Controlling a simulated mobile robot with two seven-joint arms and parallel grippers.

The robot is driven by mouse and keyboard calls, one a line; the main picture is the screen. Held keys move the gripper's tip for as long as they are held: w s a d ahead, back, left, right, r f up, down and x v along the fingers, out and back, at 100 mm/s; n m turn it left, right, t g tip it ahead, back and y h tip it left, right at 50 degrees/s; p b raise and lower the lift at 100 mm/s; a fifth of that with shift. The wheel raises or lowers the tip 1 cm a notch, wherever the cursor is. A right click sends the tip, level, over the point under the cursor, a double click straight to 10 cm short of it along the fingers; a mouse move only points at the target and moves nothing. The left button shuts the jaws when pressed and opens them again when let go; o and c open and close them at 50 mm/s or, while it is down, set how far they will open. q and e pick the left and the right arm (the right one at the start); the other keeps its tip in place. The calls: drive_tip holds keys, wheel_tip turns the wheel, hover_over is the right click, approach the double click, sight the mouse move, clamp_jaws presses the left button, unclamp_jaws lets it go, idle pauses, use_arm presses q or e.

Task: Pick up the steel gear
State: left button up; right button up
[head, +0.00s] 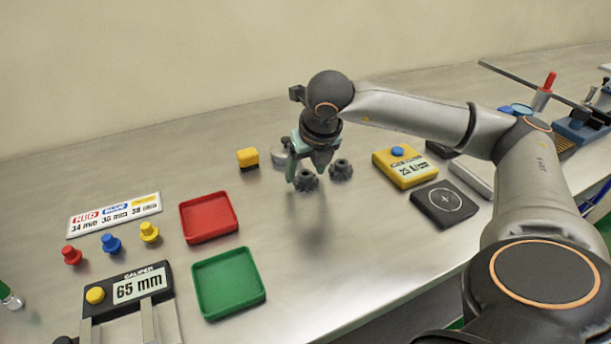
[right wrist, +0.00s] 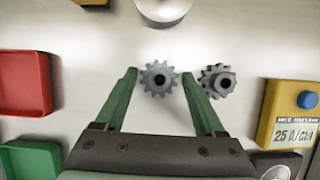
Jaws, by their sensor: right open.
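Two grey toothed gears lie side by side on the steel bench, and I cannot tell by colour which one is the steel gear. The left gear (head: 306,181) shows in the right wrist view (right wrist: 159,65) between the fingertips, flat with a dark centre hole. The right gear (head: 342,169) shows in the right wrist view (right wrist: 218,80) just outside the right finger, with a raised hub. My right gripper (head: 309,172) is open and empty, pointing down above the left gear; it also shows in the right wrist view (right wrist: 159,76). My left gripper is not in view.
A red tray (head: 236,226) and a green tray (head: 262,297) lie to the left. A yellow block (head: 248,158) and a pale round object (head: 279,157) stand behind. The bench in front is clear.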

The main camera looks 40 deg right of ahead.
drive_tip(key=shift+c, duration=0.3)
clamp_jaws()
drive_tip(key=shift+r, duration=0.1)
